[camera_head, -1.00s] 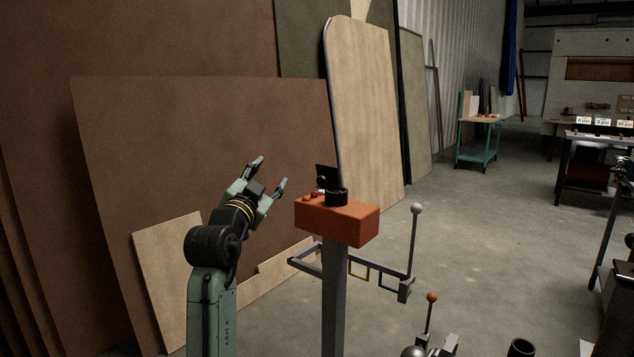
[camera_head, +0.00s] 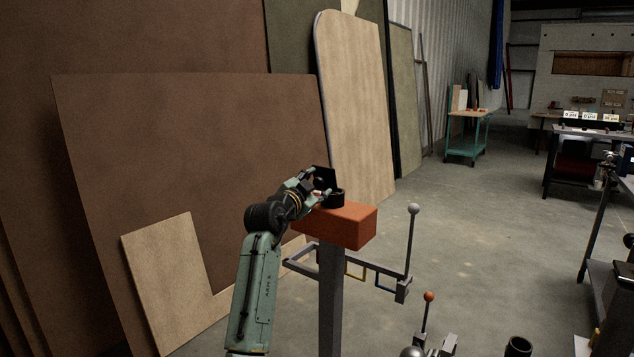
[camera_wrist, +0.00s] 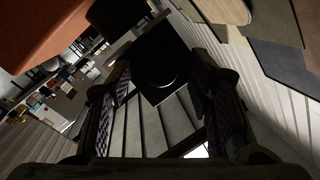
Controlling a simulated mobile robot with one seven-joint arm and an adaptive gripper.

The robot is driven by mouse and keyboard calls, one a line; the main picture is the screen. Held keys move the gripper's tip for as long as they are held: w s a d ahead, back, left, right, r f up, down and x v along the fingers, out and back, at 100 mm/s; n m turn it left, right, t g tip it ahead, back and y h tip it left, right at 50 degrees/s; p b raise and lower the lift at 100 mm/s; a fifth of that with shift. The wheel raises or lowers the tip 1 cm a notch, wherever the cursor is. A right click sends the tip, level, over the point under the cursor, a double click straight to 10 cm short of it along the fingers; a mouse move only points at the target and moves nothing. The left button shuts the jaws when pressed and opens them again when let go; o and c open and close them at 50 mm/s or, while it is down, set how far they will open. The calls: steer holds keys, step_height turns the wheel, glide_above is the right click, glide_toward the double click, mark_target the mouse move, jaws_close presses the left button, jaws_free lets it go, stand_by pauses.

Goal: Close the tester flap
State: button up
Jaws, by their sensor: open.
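The tester is an orange box (camera_head: 350,226) on a grey post, with a short black ring-shaped cup (camera_head: 335,199) on top. Its black square flap (camera_head: 324,177) stands raised at the cup's left. My gripper (camera_head: 317,191) is open at the left of the cup, with its fingers close to the flap. In the wrist view the dark flap (camera_wrist: 160,58) lies ahead of and between the two spread fingers of my gripper (camera_wrist: 162,78). I cannot tell whether a finger touches it. The orange box (camera_wrist: 40,30) fills the upper left there. My fingers partly cover the box's left top.
Large brown panels (camera_head: 190,150) lean behind my arm. A teal cart (camera_head: 466,135) and a workbench (camera_head: 590,135) stand farther back right. The floor between is clear.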

steer(key=shift+w+d, duration=0.2)
steer(key=shift+w, duration=0.25)
steer(key=shift+c, duration=0.2)
jaws_close()
stand_by(0.4)
